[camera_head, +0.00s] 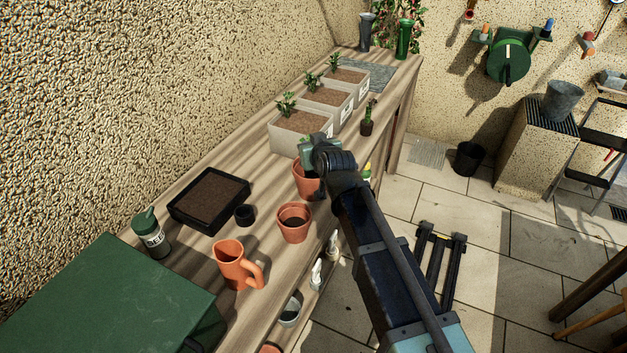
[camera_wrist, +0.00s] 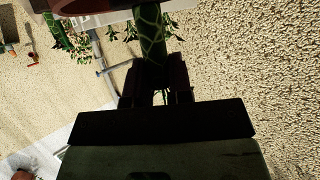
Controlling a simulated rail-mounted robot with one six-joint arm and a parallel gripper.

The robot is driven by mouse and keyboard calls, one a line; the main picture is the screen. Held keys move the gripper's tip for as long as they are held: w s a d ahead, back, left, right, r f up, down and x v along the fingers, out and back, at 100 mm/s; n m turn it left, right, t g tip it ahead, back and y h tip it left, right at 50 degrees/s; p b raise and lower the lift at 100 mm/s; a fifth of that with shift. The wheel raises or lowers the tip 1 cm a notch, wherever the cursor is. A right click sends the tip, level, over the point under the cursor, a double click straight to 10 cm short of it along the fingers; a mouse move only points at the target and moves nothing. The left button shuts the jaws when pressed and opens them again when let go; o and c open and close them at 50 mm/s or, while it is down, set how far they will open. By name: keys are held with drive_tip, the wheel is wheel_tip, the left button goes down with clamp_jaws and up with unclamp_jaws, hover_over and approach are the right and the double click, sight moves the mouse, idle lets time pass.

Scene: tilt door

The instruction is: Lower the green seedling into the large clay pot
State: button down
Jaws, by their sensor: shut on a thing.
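My gripper (camera_wrist: 156,88) is shut on a green stem-like thing with pale lines, which I take as the green seedling (camera_wrist: 151,38); small leaves show beside it in the wrist view. In the head view my gripper (camera_head: 308,150) hides the seedling. It is above or just behind a clay pot (camera_head: 303,184) on the bench, partly covered by my wrist. I cannot tell whether the seedling is inside that pot. Which pot is larger is hard to tell.
A terracotta jug (camera_head: 231,262), a small black pot (camera_head: 244,215), a black soil tray (camera_head: 209,204) and a green-capped bottle (camera_head: 150,236) stand nearer on the bench (camera_head: 198,262). Grey planters (camera_head: 284,144) line the back. A dark seedling (camera_head: 367,124) stands right of them.

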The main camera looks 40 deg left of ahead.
sight(312, 179)
drive_tip(key=shift+f+b, duration=2.45)
drive_tip(key=shift+f, duration=0.05)
idle(0.8)
drive_tip(key=c, duration=0.9)
unclamp_jaws()
drive_tip(key=shift+c, duration=0.2)
